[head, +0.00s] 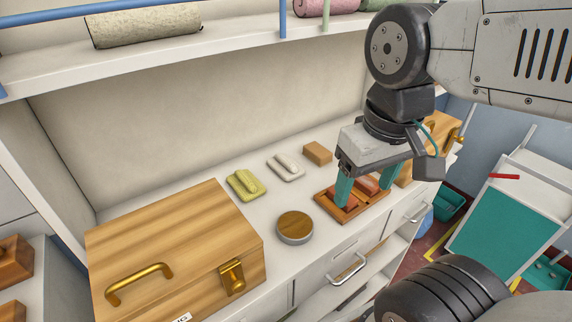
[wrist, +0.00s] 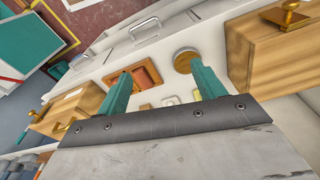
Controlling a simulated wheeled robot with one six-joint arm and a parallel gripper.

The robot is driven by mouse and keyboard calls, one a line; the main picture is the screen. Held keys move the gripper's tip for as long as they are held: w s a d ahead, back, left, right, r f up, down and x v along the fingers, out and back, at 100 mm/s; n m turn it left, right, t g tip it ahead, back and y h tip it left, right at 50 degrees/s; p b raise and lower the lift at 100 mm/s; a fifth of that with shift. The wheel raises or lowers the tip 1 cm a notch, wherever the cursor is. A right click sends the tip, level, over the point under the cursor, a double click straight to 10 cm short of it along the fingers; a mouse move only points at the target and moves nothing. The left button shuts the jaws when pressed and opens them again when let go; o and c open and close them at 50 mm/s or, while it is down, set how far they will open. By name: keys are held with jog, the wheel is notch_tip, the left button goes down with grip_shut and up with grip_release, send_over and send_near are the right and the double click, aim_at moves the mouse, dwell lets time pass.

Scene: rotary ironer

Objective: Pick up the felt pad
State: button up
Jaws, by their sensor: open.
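No piece is clearly marked as the felt pad. A yellow-green pad with a raised grip (head: 246,185) and a whitish pad of like shape (head: 286,166) lie on the white counter. A wooden tray (head: 330,209) holds reddish-orange pieces (head: 367,184); these also show in the wrist view (wrist: 147,75). My gripper (head: 366,188) is open, pointing down over this tray, with its teal fingers apart. In the head view the fingers partly hide the reddish pieces; I cannot tell whether they touch. In the wrist view, my gripper (wrist: 160,71) has nothing visibly held between its fingers.
A round wood-topped tin (head: 295,226) sits left of the tray, and a small tan block (head: 317,153) behind it. A large wooden box (head: 175,245) fills the counter's left; another wooden box (head: 440,128) stands right. A shelf (head: 200,60) overhangs the back.

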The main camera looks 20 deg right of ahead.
jog(key=o, duration=0.4)
jog(key=shift+o, duration=0.2)
jog(key=shift+f, duration=0.2)
jog(key=m+y, duration=0.1)
jog(key=m, duration=2.3)
send_near(287, 160)
jog(key=shift+t, duration=0.3)
jog(key=s+f, duration=0.1)
jog(key=s, duration=0.1)
jog(key=s+a+f, duration=0.1)
jog(key=s, duration=0.1)
jog(key=s+f, duration=0.2)
jog(key=shift+s+a, duration=0.25)
jog(key=shift+s, duration=0.05)
jog(key=w+m, duration=0.1)
jog(key=m, duration=0.1)
jog(key=w+m+t, duration=0.1)
jog(key=w+m, duration=0.1)
jog(key=w+r+m+t, duration=0.1)
jog(key=m, duration=0.2)
jog(key=shift+w+d, duration=0.15)
jog(key=shift+d, duration=0.15)
jog(key=shift+w+d+r+m+t, duration=0.1)
jog(key=shift+w+m+t, duration=0.25)
jog(key=shift+m, duration=0.85)
jog(key=shift+d+x, duration=0.15)
jog(key=shift+x, duration=1.75)
jog(key=shift+d+x, duration=0.2)
jog(key=shift+x, duration=1.75)
